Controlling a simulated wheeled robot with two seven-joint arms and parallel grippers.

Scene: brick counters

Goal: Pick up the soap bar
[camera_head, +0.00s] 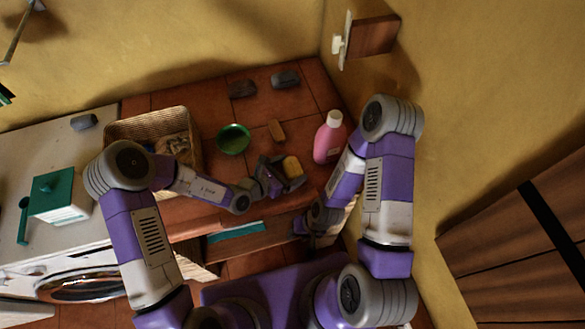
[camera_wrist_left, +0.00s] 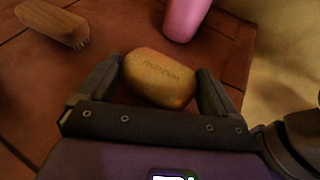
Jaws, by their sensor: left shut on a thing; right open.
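The soap bar (camera_head: 293,167) is yellow and rounded, at the front of the tiled brick counter. In the left wrist view the soap bar (camera_wrist_left: 160,78) lies between the two fingers, with lettering stamped on its top. My left gripper (camera_head: 284,170) is shut on it, one finger at each end; the fingers also show in the left wrist view (camera_wrist_left: 159,72). I cannot tell whether the soap touches the counter or is just above it. My right gripper (camera_head: 311,236) is low, in front of the counter's front edge, open and apart from the soap; its fingers are small and dark.
A pink bottle (camera_head: 329,138) stands right of the soap. A wooden brush (camera_head: 276,130) and a green bowl (camera_head: 233,139) lie behind and left. A wicker basket (camera_head: 150,123) stands left. A wall runs along the right.

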